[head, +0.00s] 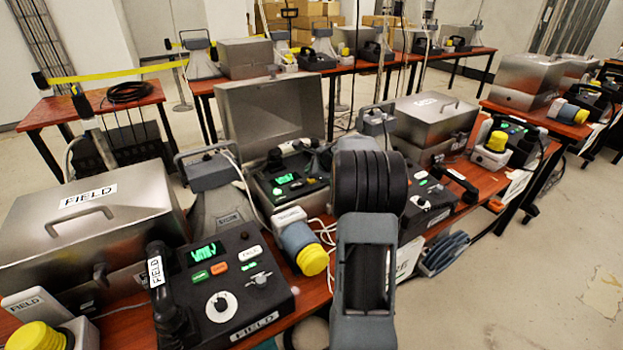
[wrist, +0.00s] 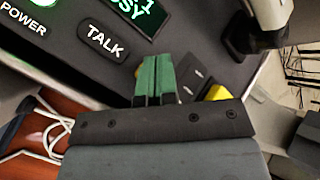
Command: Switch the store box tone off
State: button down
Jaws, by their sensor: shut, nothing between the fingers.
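A dark console (head: 265,190) with a lit green screen (head: 284,179) stands mid-table before an open steel lid, partly behind my arm. In the wrist view a dark console panel (wrist: 75,60) shows a TALK button (wrist: 102,42), a POWER label and part of a green screen (wrist: 135,12). My gripper (wrist: 158,62) has its green fingers shut together and empty, over the panel's edge beside TALK. I cannot tell whether they touch it. No tone switch is clearly visible; the gripper hides part of the panel.
A FIELD console (head: 235,285) with a handset and a steel FIELD case (head: 90,225) fill the front left. A yellow-capped plug (head: 303,250) lies beside my arm. Another console (head: 425,200) and a steel case (head: 435,118) stand right. Floor is clear at right.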

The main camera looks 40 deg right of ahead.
jog(key=shift+r+p, duration=2.4)
jog(key=shift+r, duration=0.55)
jog(key=shift+f, duration=0.1)
